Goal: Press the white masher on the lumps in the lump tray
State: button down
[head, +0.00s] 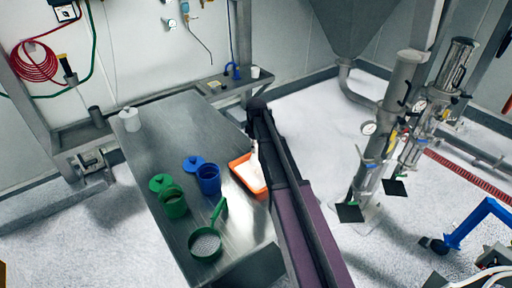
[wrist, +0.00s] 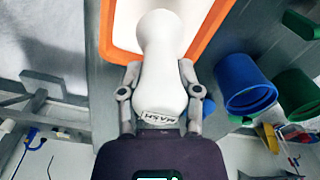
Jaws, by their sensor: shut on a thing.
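The orange lump tray (head: 262,190) lies on the right side of the steel table, with white material inside. In the wrist view its orange rim (wrist: 206,38) shows beyond my gripper (wrist: 159,76). My gripper is shut on the white masher (wrist: 160,92), whose handle carries a label reading MASH. The masher's rounded far end lies over the tray's white interior; I cannot tell whether it touches the lumps. In the head view my arm hides part of the tray and most of the gripper.
On the steel table (head: 150,165) stand a blue container (head: 209,180), a green container (head: 173,203), a green-handled sieve (head: 206,246) with pale grains, and a white bottle (head: 130,119). Blue and green lids lie by the containers. The table's back middle is clear.

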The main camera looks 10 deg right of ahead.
aim_at(256, 158)
jog(key=shift+f+b, duration=2.55)
jog(key=shift+f, duration=0.2)
jog(key=shift+f+b, duration=0.6)
jog(key=shift+b, duration=0.05)
jog(key=shift+r, duration=0.1)
notch_tip(256, 158, up, 8)
jog(key=p, duration=0.7)
jog(key=shift+f+p, duration=0.25)
jog(key=shift+p, duration=0.1)
